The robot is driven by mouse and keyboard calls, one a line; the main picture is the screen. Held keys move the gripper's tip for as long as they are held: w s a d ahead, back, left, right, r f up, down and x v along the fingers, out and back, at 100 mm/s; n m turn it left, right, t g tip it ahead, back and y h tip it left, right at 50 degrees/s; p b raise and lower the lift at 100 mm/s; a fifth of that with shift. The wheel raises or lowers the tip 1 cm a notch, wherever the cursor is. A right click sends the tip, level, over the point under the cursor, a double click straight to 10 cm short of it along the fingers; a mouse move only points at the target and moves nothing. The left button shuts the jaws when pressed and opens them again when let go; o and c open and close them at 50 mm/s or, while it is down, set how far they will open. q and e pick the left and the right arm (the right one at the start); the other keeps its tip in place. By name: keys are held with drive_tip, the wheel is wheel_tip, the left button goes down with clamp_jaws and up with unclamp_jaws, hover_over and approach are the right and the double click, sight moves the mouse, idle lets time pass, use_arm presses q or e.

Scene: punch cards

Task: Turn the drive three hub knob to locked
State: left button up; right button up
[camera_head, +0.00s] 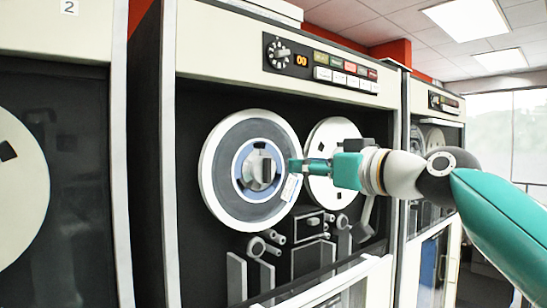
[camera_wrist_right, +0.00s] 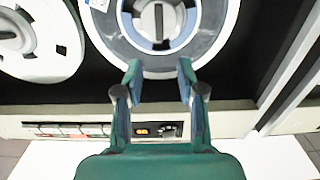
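The hub knob (camera_head: 264,170) is a grey bar at the centre of the left reel (camera_head: 222,165) on the middle tape drive. Its bar looks about upright in the head view. The knob (camera_wrist_right: 158,22) also shows at the top of the right wrist view, on a pale hub with a blue ring. My right gripper (camera_head: 292,166) is at the right edge of this reel. In the right wrist view my right gripper (camera_wrist_right: 159,78) has its fingers apart with nothing between them, pointing toward the knob and clear of it. My left gripper is not in view.
A second reel (camera_head: 332,160) is partly hidden behind my right gripper. Above are a control panel with a dial (camera_head: 279,52), an orange display (camera_head: 301,60) and several buttons. A drive labelled 2 (camera_head: 69,7) stands left, another drive (camera_head: 434,125) right. Tape guides (camera_head: 258,247) sit below.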

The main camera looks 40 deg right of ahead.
sight(269, 162)
drive_tip(key=w+p, duration=0.1)
drive_tip(key=w, duration=0.2)
drive_tip(key=w+p, duration=0.1)
drive_tip(key=w, duration=0.2)
drive_tip(key=w+p, duration=0.1)
drive_tip(key=w, duration=0.3)
drive_tip(key=shift+w+a, duration=0.1)
drive_tip(key=shift+a, duration=0.3)
clamp_jaws()
